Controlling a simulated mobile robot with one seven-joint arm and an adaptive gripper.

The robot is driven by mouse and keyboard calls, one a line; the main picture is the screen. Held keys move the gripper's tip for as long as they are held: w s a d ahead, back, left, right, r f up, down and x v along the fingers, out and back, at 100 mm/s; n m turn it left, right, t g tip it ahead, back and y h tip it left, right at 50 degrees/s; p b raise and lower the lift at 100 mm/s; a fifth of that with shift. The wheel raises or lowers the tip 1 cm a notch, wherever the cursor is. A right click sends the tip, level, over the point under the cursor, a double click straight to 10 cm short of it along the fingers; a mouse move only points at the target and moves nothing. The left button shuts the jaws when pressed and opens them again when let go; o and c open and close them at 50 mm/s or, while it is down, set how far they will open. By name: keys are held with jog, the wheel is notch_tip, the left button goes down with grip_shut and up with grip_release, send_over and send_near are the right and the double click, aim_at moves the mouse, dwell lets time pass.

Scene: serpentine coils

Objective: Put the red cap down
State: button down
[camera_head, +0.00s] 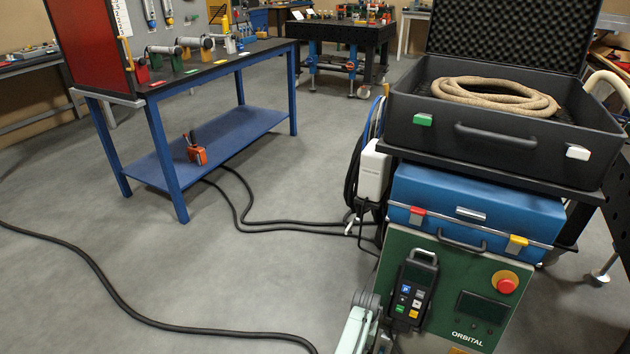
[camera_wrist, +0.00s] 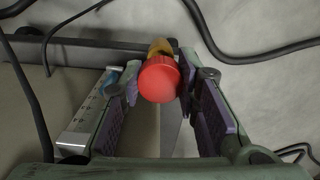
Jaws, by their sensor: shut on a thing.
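The red cap (camera_wrist: 159,82) shows in the wrist view, round with a ribbed side, its flat face toward the camera. My gripper (camera_wrist: 160,88) is shut on it, with purple-padded fingers at its left and right. A brass-coloured piece (camera_wrist: 160,47) shows just behind the cap; I cannot tell whether they are joined. What lies directly under the cap is hard to tell. In the head view the cap is not seen, and only a pale green part of my arm shows at the bottom edge.
A green ORBITAL unit (camera_head: 468,340) with a red button (camera_head: 506,285) stands at lower right, under a blue case (camera_head: 475,207) and an open black case (camera_head: 500,142) holding a coiled hose (camera_head: 495,95). A blue-framed bench (camera_head: 230,112) stands left. Black cables (camera_head: 150,318) cross the grey floor.

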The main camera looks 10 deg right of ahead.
jog(key=s+a+r+n+b, duration=0.2)
jog(key=a+r, duration=0.1)
jog(key=a, duration=0.7)
jog(key=s+a+r+n+b, duration=0.2)
jog(key=s+a+r+n, duration=0.1)
jog(key=a, duration=0.7)
jog(key=shift+n, duration=0.3)
jog(key=shift+w+a, duration=0.1)
jog(key=shift+w, duration=0.05)
